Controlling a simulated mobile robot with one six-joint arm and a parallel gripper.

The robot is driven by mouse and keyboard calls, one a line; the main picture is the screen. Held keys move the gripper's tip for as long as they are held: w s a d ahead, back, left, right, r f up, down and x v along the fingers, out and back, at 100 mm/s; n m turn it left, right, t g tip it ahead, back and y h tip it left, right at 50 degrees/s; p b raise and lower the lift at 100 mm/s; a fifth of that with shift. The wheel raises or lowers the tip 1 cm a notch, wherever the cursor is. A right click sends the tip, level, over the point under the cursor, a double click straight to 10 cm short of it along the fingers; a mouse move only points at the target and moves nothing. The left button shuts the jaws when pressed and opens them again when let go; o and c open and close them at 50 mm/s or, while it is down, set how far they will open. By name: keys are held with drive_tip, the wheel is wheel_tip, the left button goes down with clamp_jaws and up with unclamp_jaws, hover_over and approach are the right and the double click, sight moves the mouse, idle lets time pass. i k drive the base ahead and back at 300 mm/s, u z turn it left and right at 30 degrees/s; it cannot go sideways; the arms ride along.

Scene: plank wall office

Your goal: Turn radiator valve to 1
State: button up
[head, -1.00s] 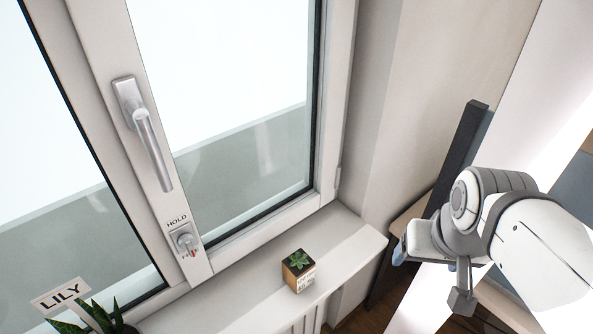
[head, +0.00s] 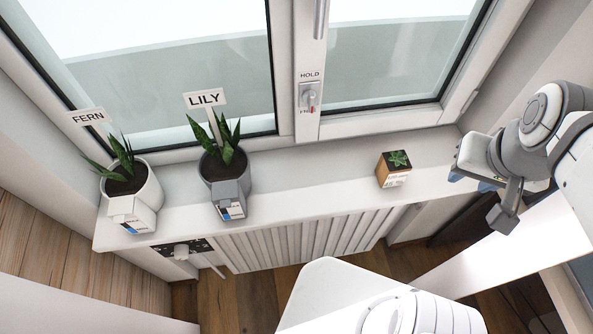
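The radiator valve (head: 181,252) is a small pale knob on a dark plate with white marks. It is at the left end of the white ribbed radiator (head: 300,242), under the window sill. The marks are too small to read, so I cannot tell its setting. My gripper (head: 471,183) is at the right, near the right end of the sill and far from the valve. Its two blue fingertips show apart, with nothing seen between them.
On the sill (head: 300,197) stand a potted plant labelled FERN (head: 130,185), another labelled LILY (head: 223,165), each with a small box at its front, and a small cube succulent pot (head: 393,169). The window has a lock knob (head: 309,97). Wood floor (head: 245,302) shows below.

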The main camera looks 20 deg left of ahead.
sight(180, 250)
drive_tip(key=u, duration=0.65)
drive_tip(key=k, duration=1.2)
drive_tip(key=u, duration=0.4)
drive_tip(key=i, duration=1)
drive_tip(key=u, duration=1.15)
drive_tip(key=k, duration=0.15)
drive_tip(key=u, duration=0.3)
